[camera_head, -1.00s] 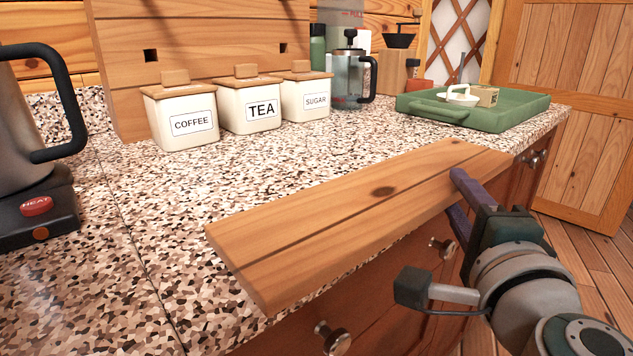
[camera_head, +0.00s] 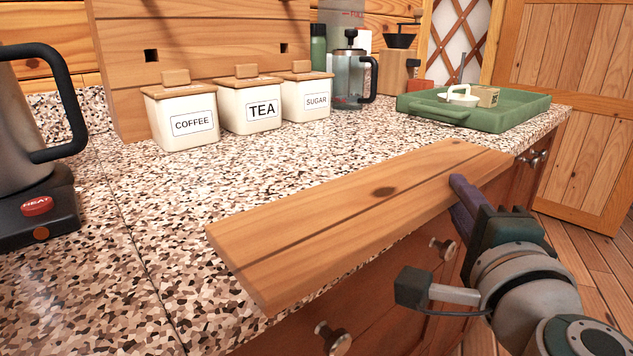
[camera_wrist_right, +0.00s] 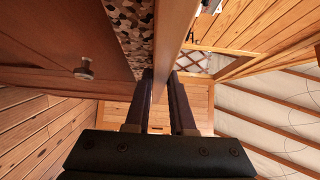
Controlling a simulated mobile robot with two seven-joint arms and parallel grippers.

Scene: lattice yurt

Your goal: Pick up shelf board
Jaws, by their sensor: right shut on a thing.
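The shelf board (camera_head: 365,215) is a long flat wooden plank with a dark knot. It lies along the front edge of the speckled counter, its front side jutting over the edge. My right gripper (camera_head: 461,208) is at the board's right front edge, with one finger above it and the other below. In the right wrist view the board (camera_wrist_right: 172,40) runs edge-on in between the two fingers (camera_wrist_right: 160,88), and the gripper is shut on it. My left gripper is not in view.
The speckled counter (camera_head: 160,230) holds a kettle (camera_head: 25,140) at left. Coffee, tea and sugar canisters (camera_head: 250,106), a press jug (camera_head: 347,75) and a green tray (camera_head: 500,115) stand behind the board. Drawer knobs (camera_head: 332,338) stick out below the board.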

